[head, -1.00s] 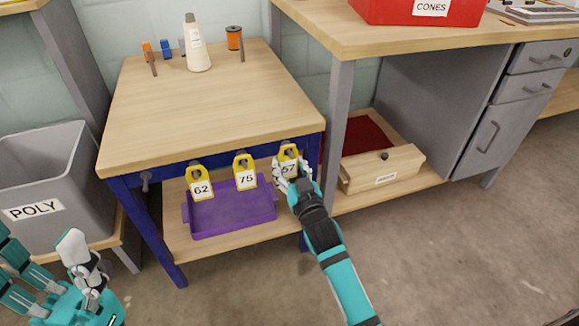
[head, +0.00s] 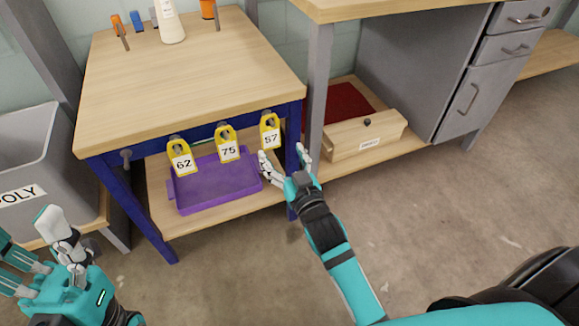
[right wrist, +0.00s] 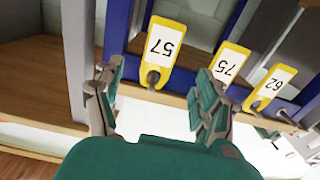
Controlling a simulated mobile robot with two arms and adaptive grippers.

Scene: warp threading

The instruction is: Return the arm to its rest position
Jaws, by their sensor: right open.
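My right gripper (head: 285,158) is open and empty. It is in front of the blue-framed table, just below and to the right of the yellow tag 57 (head: 270,131), and apart from it. In the right wrist view, my right gripper (right wrist: 158,95) has its fingers spread, with tag 57 (right wrist: 163,50) beyond them. Tag 57 hangs at the table's front rail beside tag 75 (head: 228,145) and tag 62 (head: 182,160). My left gripper (head: 55,245) is at the lower left, near the grey bin; its fingers look spread apart.
A purple tray (head: 215,185) sits on the lower shelf under the wooden tabletop (head: 185,75). A grey POLY bin (head: 30,160) stands left. A wooden box (head: 365,140) is on the shelf to the right, below a bench. The floor at the right is clear.

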